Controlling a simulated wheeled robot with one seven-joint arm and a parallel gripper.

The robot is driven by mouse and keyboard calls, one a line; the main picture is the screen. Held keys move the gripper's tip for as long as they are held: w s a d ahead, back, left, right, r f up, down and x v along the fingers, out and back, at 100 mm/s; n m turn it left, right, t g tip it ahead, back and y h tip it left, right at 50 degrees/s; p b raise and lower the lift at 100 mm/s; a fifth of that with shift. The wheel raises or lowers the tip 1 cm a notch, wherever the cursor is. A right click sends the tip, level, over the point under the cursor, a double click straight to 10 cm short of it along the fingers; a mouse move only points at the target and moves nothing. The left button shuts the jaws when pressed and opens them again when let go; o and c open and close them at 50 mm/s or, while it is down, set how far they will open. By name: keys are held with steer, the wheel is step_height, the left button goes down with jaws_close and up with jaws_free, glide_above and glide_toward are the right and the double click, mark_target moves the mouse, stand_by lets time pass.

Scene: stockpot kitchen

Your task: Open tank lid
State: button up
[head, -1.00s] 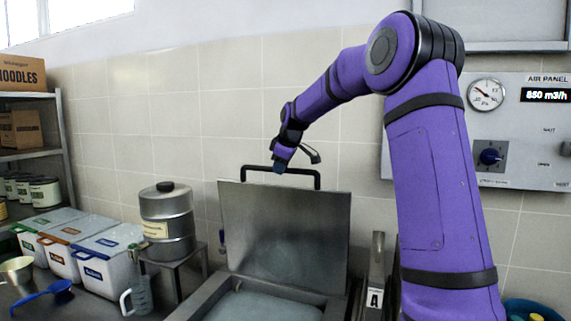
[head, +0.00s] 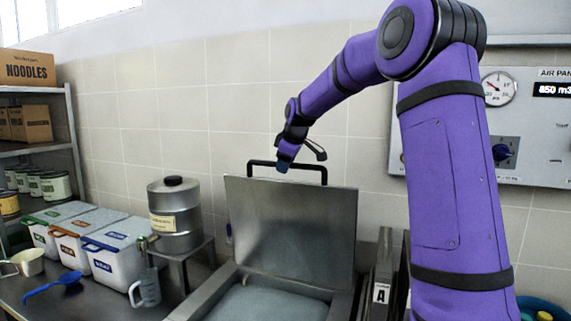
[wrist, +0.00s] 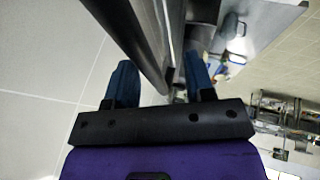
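The tank lid (head: 290,230) is a flat steel plate standing raised, close to upright, at the back of the tank (head: 225,287). The tank's opening shows in front of it with a pale grey-blue surface inside. A black bar handle (head: 318,166) runs along the lid's top edge. My gripper (head: 283,167) is at the handle's top bar, left of its middle. In the wrist view my gripper (wrist: 158,62) has its two blue fingers spread apart. A dark bar (wrist: 137,50) reaches to the gap between them; I cannot tell whether they touch it.
Left of the tank stand a steel canister (head: 175,218) on a small stand, several lidded white bins (head: 113,262), a clear jug (head: 149,287) and a blue scoop (head: 52,285). A tiled wall is close behind the lid. The air panel (head: 540,140) hangs at right.

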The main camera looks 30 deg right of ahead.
steer(key=v, duration=1)
steer(key=shift+s+r, duration=0.2)
steer(key=shift+r, duration=0.05)
